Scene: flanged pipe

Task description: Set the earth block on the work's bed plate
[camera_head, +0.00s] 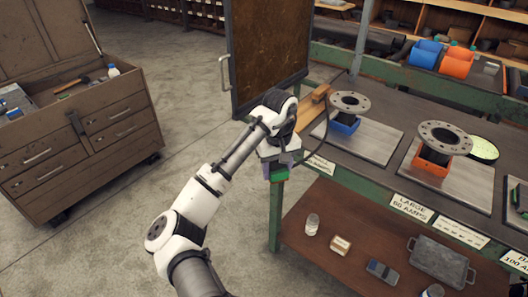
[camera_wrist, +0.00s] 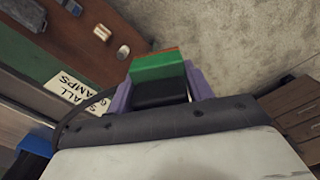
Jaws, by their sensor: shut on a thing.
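My gripper (camera_head: 279,166) is shut on the earth block, a green and black block with a copper-coloured edge. The block shows in the wrist view (camera_wrist: 158,68) between the purple fingers and in the head view (camera_head: 279,175) under the gripper. It hangs off the bench's left end. A black cable (camera_wrist: 85,104) runs beside it. On the bench, a flanged pipe (camera_head: 349,102) on a blue support stands on a grey plate (camera_head: 371,145). Another flanged pipe (camera_head: 445,138) on an orange support stands on a second plate (camera_head: 460,184). I cannot tell which plate is the work's.
A wooden piece (camera_head: 312,108) lies at the bench's left end. The lower shelf (camera_head: 300,205) holds jars and a metal tray. A dark screen (camera_head: 262,55) stands behind my gripper; a tool chest (camera_head: 85,125) stands left. Floor between is clear.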

